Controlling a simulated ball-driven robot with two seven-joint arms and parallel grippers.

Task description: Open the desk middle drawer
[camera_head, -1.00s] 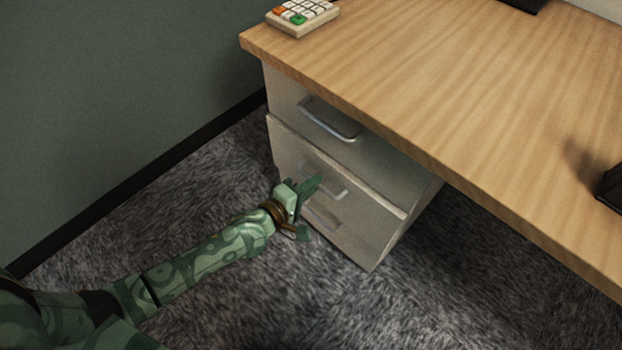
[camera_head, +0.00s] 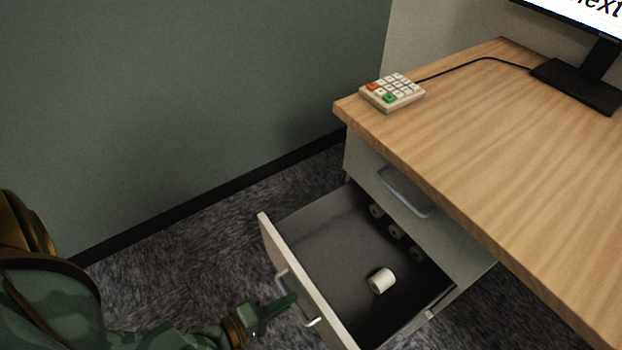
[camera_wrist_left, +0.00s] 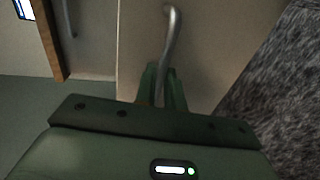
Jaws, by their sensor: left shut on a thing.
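The desk's middle drawer (camera_head: 288,262) stands pulled well out from the cabinet in the head view. A pale roller (camera_head: 381,281) lies on its floor, and several more sit toward the back. My left gripper (camera_head: 284,303) is at the drawer's front. It is shut on the drawer's metal handle (camera_head: 283,282), which also shows in the left wrist view (camera_wrist_left: 171,45) running down between the fingers (camera_wrist_left: 163,88). The upper drawer with its handle (camera_head: 405,193) is closed. The bottom drawer is hidden. My right gripper is out of view.
The wooden desk top (camera_head: 480,150) overhangs the cabinet. A green wall (camera_head: 200,100) rises at left, with carpet (camera_head: 195,245) between.

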